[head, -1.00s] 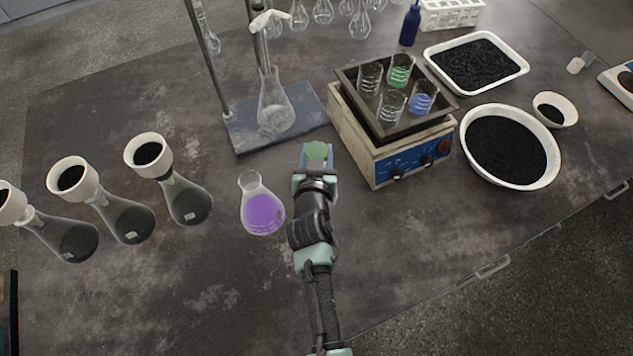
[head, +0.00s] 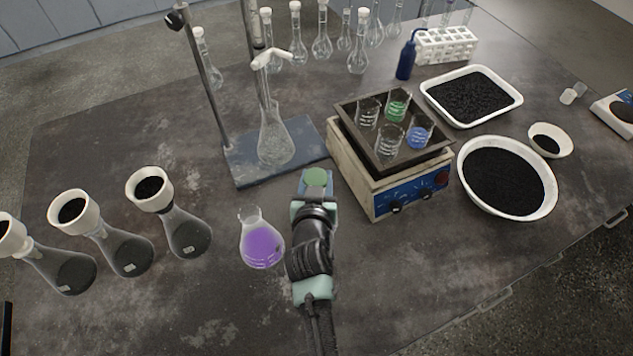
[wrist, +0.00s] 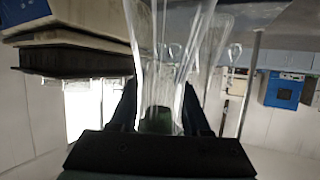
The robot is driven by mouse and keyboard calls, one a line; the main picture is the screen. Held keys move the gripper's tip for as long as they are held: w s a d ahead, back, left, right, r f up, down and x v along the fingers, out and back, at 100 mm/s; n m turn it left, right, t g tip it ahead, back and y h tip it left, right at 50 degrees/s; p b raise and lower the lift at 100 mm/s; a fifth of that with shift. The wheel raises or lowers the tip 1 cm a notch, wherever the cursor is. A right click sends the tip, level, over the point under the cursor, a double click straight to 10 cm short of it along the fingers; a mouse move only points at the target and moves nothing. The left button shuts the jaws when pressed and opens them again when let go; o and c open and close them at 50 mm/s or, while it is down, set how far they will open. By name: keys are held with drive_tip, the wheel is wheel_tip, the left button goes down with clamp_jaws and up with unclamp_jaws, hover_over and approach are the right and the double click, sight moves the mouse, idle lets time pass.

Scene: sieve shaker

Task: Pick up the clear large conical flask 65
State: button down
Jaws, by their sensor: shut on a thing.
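A clear conical flask (head: 276,142) stands upright on the blue base of the metal stand, left of my gripper and apart from it in the head view. My gripper (head: 315,180) is above the bench, right of the purple-filled conical flask (head: 261,247). In the wrist view my gripper (wrist: 160,118) is shut on a clear glass vessel (wrist: 178,45), with a dark green part between the fingers. A round green patch also shows at the fingertips in the head view. The vessel's full shape is hidden, so I cannot tell which flask it is.
The hot-plate-like box (head: 395,178) carries a tray of beakers close to the right of my gripper. The stand rod (head: 205,85) rises at the back left. Several dark-filled flasks with white funnels (head: 187,232) stand at left. A bowl of black grains (head: 548,205) is at right.

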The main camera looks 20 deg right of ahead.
wheel_tip(320, 180, up, 12)
drive_tip(key=p, duration=0.4)
drive_tip(key=shift+r, duration=0.25)
idle(0.3)
drive_tip(key=shift+w, duration=0.1)
idle(0.3)
